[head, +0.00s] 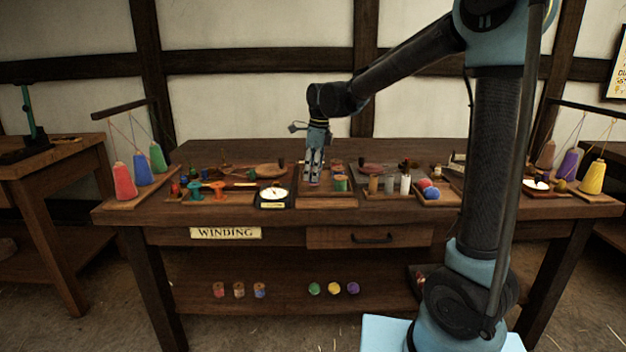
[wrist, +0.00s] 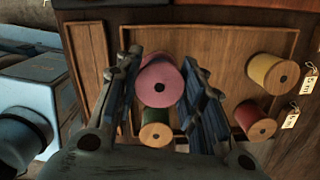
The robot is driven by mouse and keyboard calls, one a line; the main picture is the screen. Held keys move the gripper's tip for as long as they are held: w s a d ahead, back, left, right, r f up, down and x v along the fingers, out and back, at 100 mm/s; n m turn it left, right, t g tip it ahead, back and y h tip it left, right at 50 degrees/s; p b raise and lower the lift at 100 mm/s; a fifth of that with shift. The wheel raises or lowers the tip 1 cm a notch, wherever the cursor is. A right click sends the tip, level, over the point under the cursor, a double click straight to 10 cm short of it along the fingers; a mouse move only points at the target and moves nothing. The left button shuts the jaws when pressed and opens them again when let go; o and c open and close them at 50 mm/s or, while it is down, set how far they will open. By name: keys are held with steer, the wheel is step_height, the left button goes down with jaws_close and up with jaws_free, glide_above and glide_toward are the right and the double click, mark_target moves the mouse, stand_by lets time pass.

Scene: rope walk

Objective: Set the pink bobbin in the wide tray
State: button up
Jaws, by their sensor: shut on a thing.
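The pink bobbin (wrist: 158,84) is between the two fingers of my gripper (wrist: 164,68) in the wrist view, and the gripper is shut on it. The wide tray (wrist: 222,42) is a shallow wooden tray with a raised rim, and it shows behind the bobbin. In the head view my gripper (head: 313,178) points down at the tray (head: 326,201) in the middle of the bench. The bobbin is hard to make out there. Whether it touches the tray floor I cannot tell.
A green bobbin (wrist: 155,132) lies close to the pink one. A red bobbin (wrist: 254,121) and a yellow bobbin (wrist: 273,73), both near paper tags, lie to the right. A narrow wooden compartment (wrist: 84,60) is at left. A scale (head: 273,196) stands left of the tray.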

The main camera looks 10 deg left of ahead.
steer(key=shift+f, duration=1.35)
steer(key=o, duration=1)
steer(key=shift+f, duration=0.1)
steer(key=r, duration=0.4)
steer(key=d+r, duration=0.1)
steer(key=r, duration=0.7)
steer(key=shift+d+r, duration=0.1)
steer(key=shift+d, duration=0.25)
